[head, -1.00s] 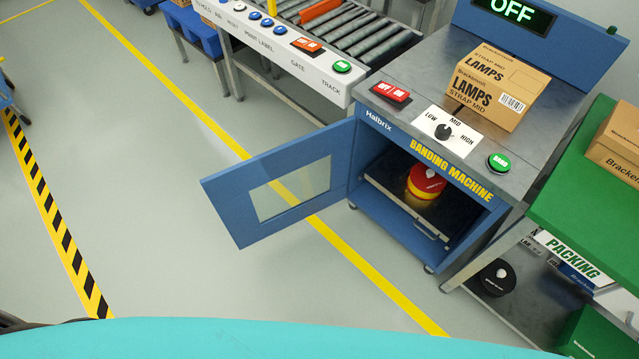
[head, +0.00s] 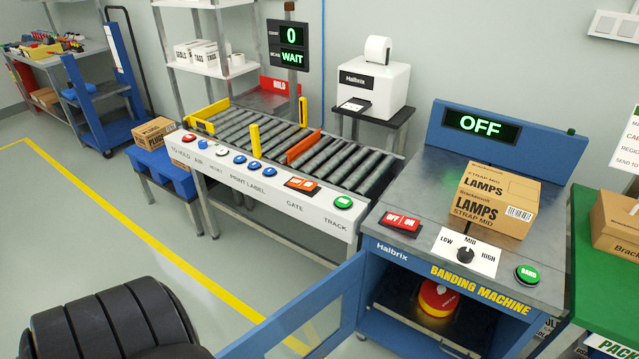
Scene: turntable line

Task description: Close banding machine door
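The blue banding machine (head: 408,258) stands at the lower right in the head view. Its blue door (head: 305,318) with a window is open, swung out from the left side of the front. The door's lower and outer parts are cut off by the frame's bottom edge. The open compartment shows a red and yellow object (head: 438,298). The machine's display (head: 482,124) reads OFF. A black ribbed part, seemingly of my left arm, fills the lower left, apart from the door in the picture. No fingertips of either gripper show.
A lamps carton (head: 493,203) sits on the machine top, behind a red switch (head: 401,221), a dial (head: 465,255) and a green button (head: 526,274). A roller conveyor (head: 300,150) joins at the left. A green table (head: 605,270) stands at the right. Floor left of the door looks clear.

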